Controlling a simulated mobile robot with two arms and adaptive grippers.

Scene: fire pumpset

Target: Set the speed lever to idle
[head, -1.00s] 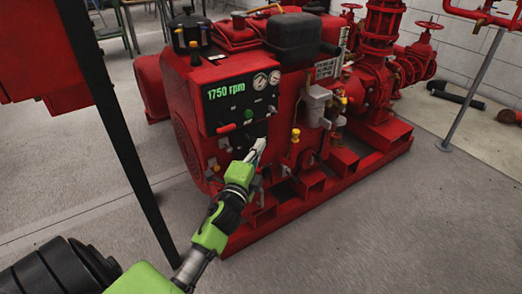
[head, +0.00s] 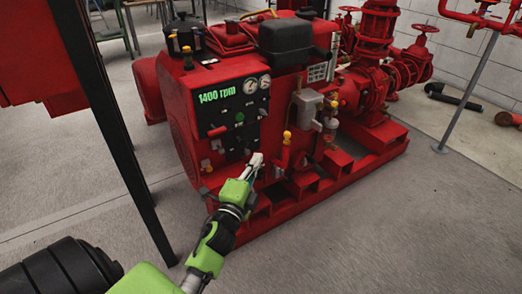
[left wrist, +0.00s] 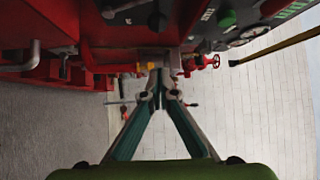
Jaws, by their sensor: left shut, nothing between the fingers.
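The red pumpset engine (head: 180,115) has a black panel (head: 235,105) whose green display reads 1400 rpm. Below the panel is a dark lever plate (head: 233,150). A dark rounded knob (left wrist: 157,21), which looks like the speed lever's end, shows at the top of the left wrist view. My left gripper (head: 257,159) is shut and empty, just in front of the lower right of that plate. Its closed tips also show in the left wrist view (left wrist: 158,82). I cannot tell whether they touch the lever. My right gripper is not in view.
A red handle (head: 217,131) and a green button (head: 240,117) sit on the panel near two gauges. A yellow-topped fitting (head: 287,137) stands right of my gripper. A dark post (head: 115,130) rises at left. The floor in front is clear.

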